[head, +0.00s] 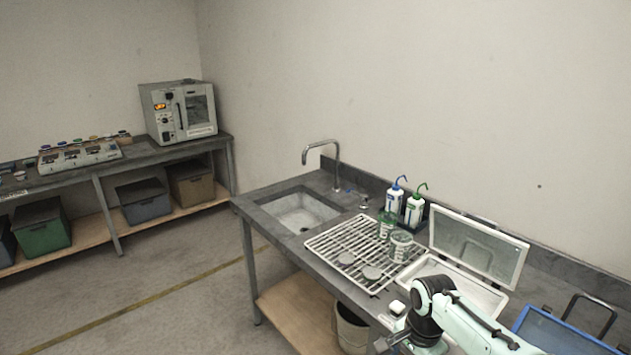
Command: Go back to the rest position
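One of my arms, pale green and white with black joints, comes in from the lower right corner, so I take it as my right arm. It bends at a joint above the front edge of the sink bench (268,218). A dark part of its end, perhaps my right gripper (388,343), shows small at the bottom edge of the head view. Its fingers are not clear, so I cannot tell whether it is open or holds anything. My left arm and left gripper are not in view.
Beside the sink (300,212) are a white drying rack (345,238) with jars and lids, two wash bottles (413,208), an open white box (470,285) and a blue tray (560,335). A bin (352,330) stands below. The floor at left (170,290) is clear.

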